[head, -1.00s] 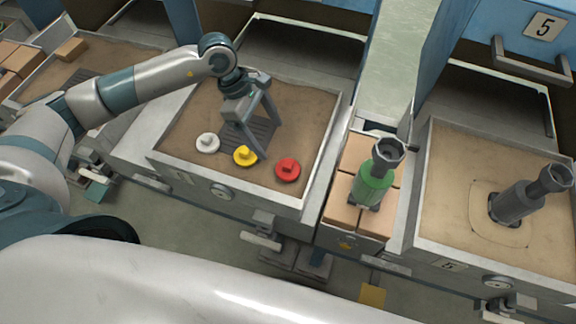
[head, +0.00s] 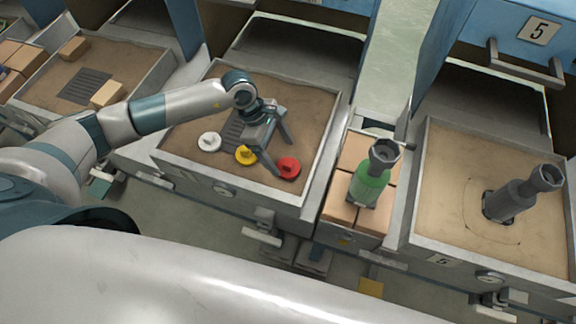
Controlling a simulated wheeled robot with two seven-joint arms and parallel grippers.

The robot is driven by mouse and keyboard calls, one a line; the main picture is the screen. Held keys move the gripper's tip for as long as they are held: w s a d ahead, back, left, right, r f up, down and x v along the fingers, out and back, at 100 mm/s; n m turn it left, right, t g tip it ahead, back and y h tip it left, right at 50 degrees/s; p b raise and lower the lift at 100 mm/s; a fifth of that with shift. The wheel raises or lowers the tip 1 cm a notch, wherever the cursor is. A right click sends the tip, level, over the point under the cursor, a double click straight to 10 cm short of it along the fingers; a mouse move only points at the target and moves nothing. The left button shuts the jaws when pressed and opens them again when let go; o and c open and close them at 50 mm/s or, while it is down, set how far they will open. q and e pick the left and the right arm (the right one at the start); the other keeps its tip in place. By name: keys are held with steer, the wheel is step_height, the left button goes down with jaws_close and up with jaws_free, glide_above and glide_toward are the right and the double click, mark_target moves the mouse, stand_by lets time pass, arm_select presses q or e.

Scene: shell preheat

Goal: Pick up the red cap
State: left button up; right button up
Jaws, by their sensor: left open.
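The red cap (head: 289,168) lies on the sand in the middle tray (head: 180,166), near its front right corner. A yellow cap (head: 242,155) and a white cap (head: 209,142) lie to its left, in a row. My left gripper (head: 287,160) is open and points down over the tray. Its fingers are spread, one close to the red cap's left edge and one behind it. I cannot tell whether a finger touches the cap. My right gripper is not in view.
A dark grate (head: 233,130) lies in the tray under my left arm. Bricks (head: 107,95) lie in the far left tray.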

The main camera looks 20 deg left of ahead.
mark_target(288, 162)
arm_select(q)
steer(key=shift+s+d+f+p, duration=0.1)
steer(key=shift+d+f+p, duration=0.35)
steer(key=shift+p, duration=0.15)
steer(key=p+x, duration=0.1)
steer(key=x, duration=0.1)
steer(key=shift+s+d+f, duration=0.1)
steer(key=shift+d+f, duration=0.2)
steer(key=shift+d, duration=0.05)
steer(key=shift+d+f, duration=0.1)
steer(key=shift+f, duration=0.35)
steer(key=c, duration=1.2)
